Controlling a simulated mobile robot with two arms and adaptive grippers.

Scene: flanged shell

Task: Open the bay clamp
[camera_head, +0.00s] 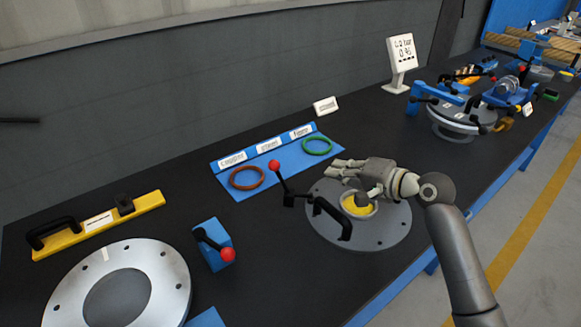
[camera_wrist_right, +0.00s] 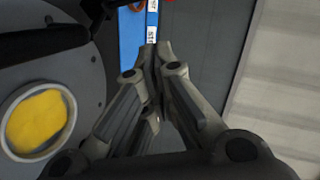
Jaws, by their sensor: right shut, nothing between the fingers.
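A black lever with a red knob (camera_head: 275,165) stands up at the left edge of the round grey flanged plate (camera_head: 387,228). A black curved handle (camera_head: 333,217) rises from the same plate. A yellow disc in a pale ring (camera_head: 357,205) sits at its centre; the disc also shows in the right wrist view (camera_wrist_right: 38,122). A blue block (camera_head: 212,243) with a black lever and red knob stands farther left. I cannot tell which lever is the bay clamp. My right gripper (camera_head: 340,168) is shut and empty above the plate's far side, apart from both levers. My left gripper is not in view.
A blue mat (camera_head: 240,187) with labels holds a brown ring (camera_head: 246,178) and a green ring (camera_head: 318,146). A yellow bar (camera_head: 98,224) and a large silver ring (camera_head: 172,285) lie at left.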

